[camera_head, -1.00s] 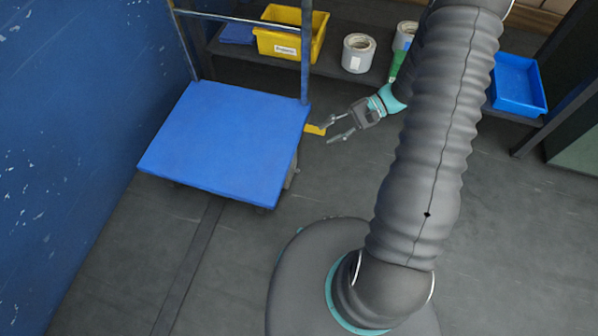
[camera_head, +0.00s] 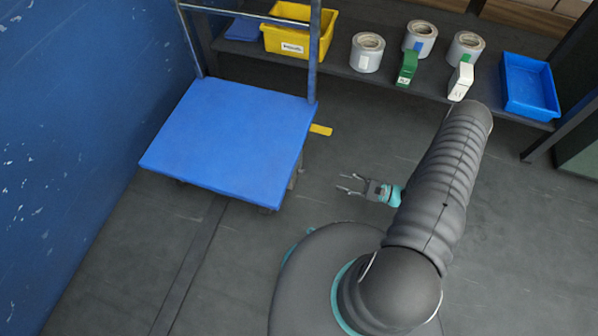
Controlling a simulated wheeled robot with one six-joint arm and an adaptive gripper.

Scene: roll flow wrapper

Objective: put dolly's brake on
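The dolly has a blue flat deck (camera_head: 225,145) and a metal push handle (camera_head: 315,55) at its far end. A small yellow brake pedal (camera_head: 321,129) sticks out to the right below the deck's far right corner. Whether the pedal is up or down is hard to tell. My gripper (camera_head: 347,184) is to the right of the deck, nearer to me than the pedal and apart from both. Its fingers point left, open, with nothing between them. The dolly's wheels are mostly hidden under the deck.
A blue wall (camera_head: 70,130) stands at left. The floor around my gripper is clear.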

